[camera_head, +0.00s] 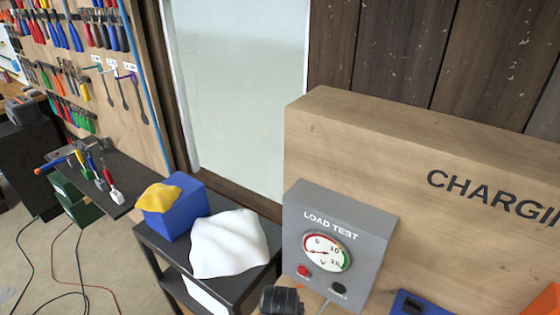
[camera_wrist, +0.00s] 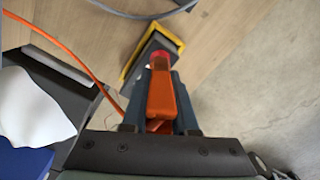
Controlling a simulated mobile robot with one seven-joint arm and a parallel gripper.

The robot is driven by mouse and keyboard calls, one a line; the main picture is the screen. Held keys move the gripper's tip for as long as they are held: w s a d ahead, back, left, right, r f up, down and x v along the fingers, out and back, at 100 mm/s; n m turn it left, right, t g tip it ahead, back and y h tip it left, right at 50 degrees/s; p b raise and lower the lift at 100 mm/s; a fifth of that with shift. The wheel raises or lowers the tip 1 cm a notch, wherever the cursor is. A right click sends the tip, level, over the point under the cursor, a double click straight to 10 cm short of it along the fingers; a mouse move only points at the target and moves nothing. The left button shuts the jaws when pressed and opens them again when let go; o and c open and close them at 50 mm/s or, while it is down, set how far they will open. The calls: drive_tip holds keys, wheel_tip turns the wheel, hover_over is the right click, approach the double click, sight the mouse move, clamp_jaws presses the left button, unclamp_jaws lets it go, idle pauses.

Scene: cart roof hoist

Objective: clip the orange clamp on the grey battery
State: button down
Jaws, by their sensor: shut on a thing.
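My gripper (camera_wrist: 160,112) is shut on the orange clamp (camera_wrist: 161,95) in the wrist view. The clamp points away from me, and an orange cable (camera_wrist: 62,45) runs from the upper left down toward the gripper. Just beyond the clamp is a dark grey block with yellow edges (camera_wrist: 137,62); I cannot tell whether it is the grey battery. A red part (camera_wrist: 160,58) shows at the clamp's far end, and whether it touches the block is unclear. Neither the clamp nor the gripper's fingers can be made out in the head view.
A grey load test box (camera_head: 336,250) stands against a wooden board (camera_head: 400,140). Left of it, a black cart (camera_head: 160,262) bears a white cloth (camera_head: 228,243) and a blue box (camera_head: 175,212) with a yellow cloth (camera_head: 158,195). A blue item (camera_head: 415,303) shows at bottom right.

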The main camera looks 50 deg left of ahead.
drive_tip(key=shift+f+b, duration=0.85)
drive_tip(key=shift+f, duration=0.45)
drive_tip(key=c, duration=0.6)
unclamp_jaws()
drive_tip(key=shift+r, duration=0.15)
wheel_tip(320, 180, up, 13)
drive_tip(key=shift+f, duration=0.1)
drive_tip(key=shift+w, duration=0.1)
